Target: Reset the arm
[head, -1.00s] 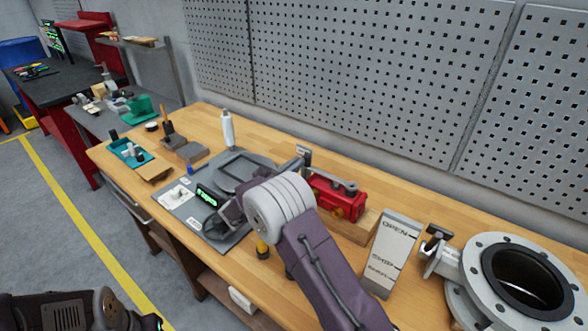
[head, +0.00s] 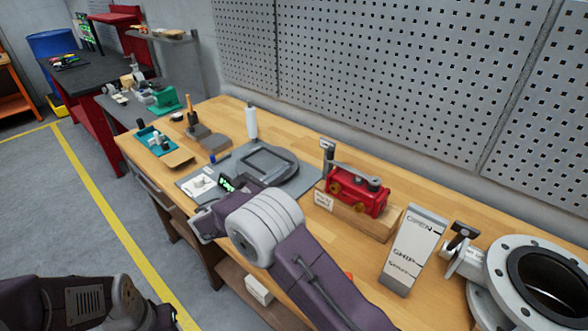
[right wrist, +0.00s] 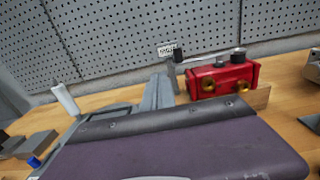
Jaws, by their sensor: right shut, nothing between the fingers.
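My right gripper (head: 203,222) is at the end of the grey and purple arm, over the front edge of the wooden bench, left of the actuator. It looks shut and empty; its fingertips are small and partly hidden by the wrist. A red valve actuator (head: 358,193) with brass fittings and a dark lever on top sits on a wooden block (head: 378,222). It also shows in the right wrist view (right wrist: 222,79), well apart from the gripper. Part of my left arm shows at the lower left; its gripper is out of view.
A flanged valve body (head: 505,270) is at far right. The floor before the bench is clear.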

